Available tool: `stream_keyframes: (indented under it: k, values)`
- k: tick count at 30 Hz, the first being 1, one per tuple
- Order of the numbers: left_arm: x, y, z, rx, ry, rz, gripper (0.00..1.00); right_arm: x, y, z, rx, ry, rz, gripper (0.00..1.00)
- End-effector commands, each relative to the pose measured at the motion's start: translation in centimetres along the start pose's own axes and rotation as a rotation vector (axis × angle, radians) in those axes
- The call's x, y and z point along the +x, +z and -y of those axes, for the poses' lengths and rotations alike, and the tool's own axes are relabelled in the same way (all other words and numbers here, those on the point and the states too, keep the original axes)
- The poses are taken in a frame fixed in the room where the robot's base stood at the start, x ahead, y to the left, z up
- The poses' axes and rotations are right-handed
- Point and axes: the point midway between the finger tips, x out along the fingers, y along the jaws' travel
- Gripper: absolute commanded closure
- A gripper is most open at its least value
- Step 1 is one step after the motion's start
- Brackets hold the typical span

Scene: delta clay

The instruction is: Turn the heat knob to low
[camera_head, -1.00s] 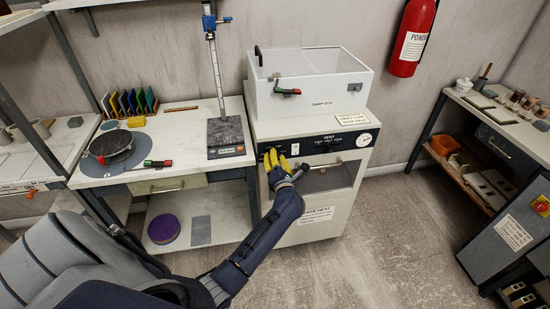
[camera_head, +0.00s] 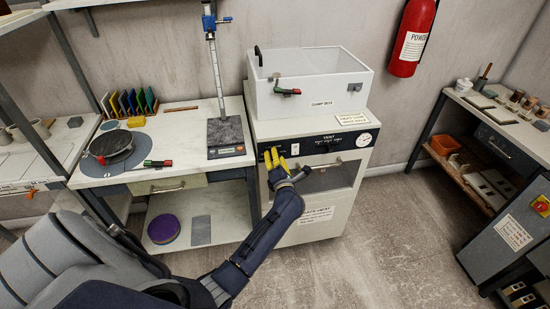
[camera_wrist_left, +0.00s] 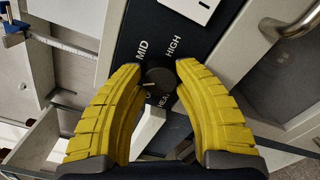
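The heat knob (camera_wrist_left: 159,77) is a small dark round knob on a black panel in the left wrist view. MID and HIGH read clearly around it. The low label beside the left finger is partly covered, and the HEAT lettering is partly hidden by the right finger. A small pale mark at the knob's lower left seems to face the low side. My left gripper (camera_wrist_left: 160,68) has its yellow fingers on both sides of the knob, tips close against it. In the head view my left gripper (camera_head: 276,157) is at the panel's left end and hides the knob. My right gripper is out of view.
The white cabinet (camera_head: 312,228) has a door handle (camera_head: 322,165) close beside my gripper. A white damp box (camera_head: 300,101) stands on top. A workbench (camera_head: 190,130) with a height gauge (camera_head: 225,135) is on the left. Open floor lies to the right.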

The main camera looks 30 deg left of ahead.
Motion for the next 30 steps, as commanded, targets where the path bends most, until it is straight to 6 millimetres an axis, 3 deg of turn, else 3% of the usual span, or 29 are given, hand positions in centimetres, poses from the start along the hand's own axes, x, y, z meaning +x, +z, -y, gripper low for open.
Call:
stream_keyframes:
  k: [1,7,17,30]
  values:
    - [0.0,0.0,0.0,0.0,0.0,0.0,0.64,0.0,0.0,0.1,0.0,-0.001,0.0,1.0]
    - [0.0,0.0,0.0,0.0,0.0,0.0,0.41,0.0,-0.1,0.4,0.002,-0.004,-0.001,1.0]
    - [-0.4,0.0,0.0,-0.001,-0.001,0.001,0.41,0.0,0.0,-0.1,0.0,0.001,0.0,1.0]
    - [-7.3,0.0,0.1,-0.002,-0.002,0.0,0.41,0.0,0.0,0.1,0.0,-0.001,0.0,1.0]
